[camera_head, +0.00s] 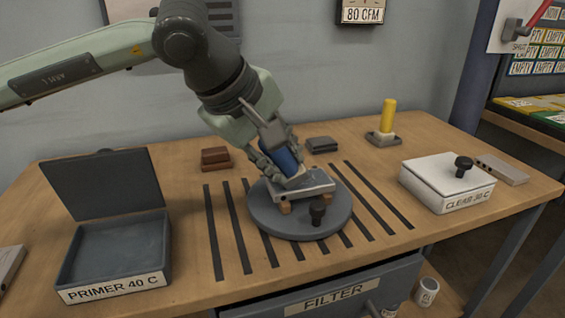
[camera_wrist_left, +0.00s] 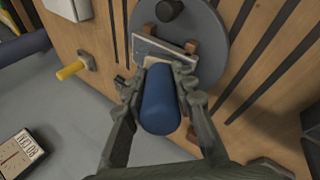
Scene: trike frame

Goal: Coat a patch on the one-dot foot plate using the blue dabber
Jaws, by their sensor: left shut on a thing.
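My left gripper (camera_head: 280,168) is shut on the blue dabber (camera_head: 274,154), which also shows in the left wrist view (camera_wrist_left: 160,103). The dabber is tilted, its pale tip down at a grey metal plate (camera_head: 318,189). The tip overlaps the plate's edge in the left wrist view; I cannot tell if it touches. The plate (camera_wrist_left: 152,47) sits tilted on small wooden blocks on a round grey turntable (camera_head: 270,217). No dots are legible on it, and part of its face is hidden by the gripper and dabber. My right gripper is not in view.
An open PRIMER 40 C box (camera_head: 112,284) stands left, its lid up. A closed CLEAR 30 C box (camera_head: 440,182) and a yellow-handled tool (camera_head: 388,117) are right. A black knob (camera_head: 318,212) stands at the turntable's front. Dark slots cross the bench.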

